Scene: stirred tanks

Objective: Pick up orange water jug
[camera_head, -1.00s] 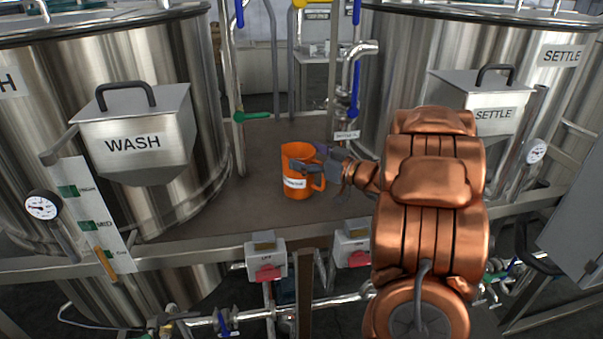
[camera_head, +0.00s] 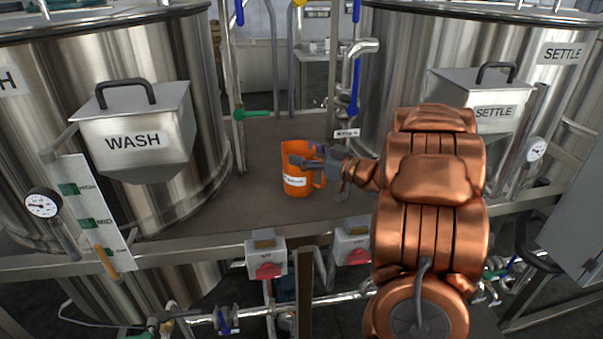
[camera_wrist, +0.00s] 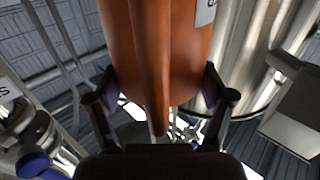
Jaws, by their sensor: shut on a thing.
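The orange water jug (camera_head: 297,180) is upright on the brown platform between the two tanks, with a white label on its front and its handle on the right. I cannot tell whether its base touches the platform. My gripper (camera_head: 305,158) reaches in from the right and is shut on the jug near its upper part. In the wrist view the jug (camera_wrist: 165,50) fills the upper middle, its handle running down the centre. The dark fingers of my gripper (camera_wrist: 160,100) press on both of its sides.
The WASH tank (camera_head: 190,90) stands at left and the SETTLE tank (camera_head: 400,60) at right. Pipes with blue and green valve handles (camera_head: 252,114) rise behind the jug. The platform (camera_head: 225,215) is bare in front of it. Two switch boxes (camera_head: 266,256) hang below its edge.

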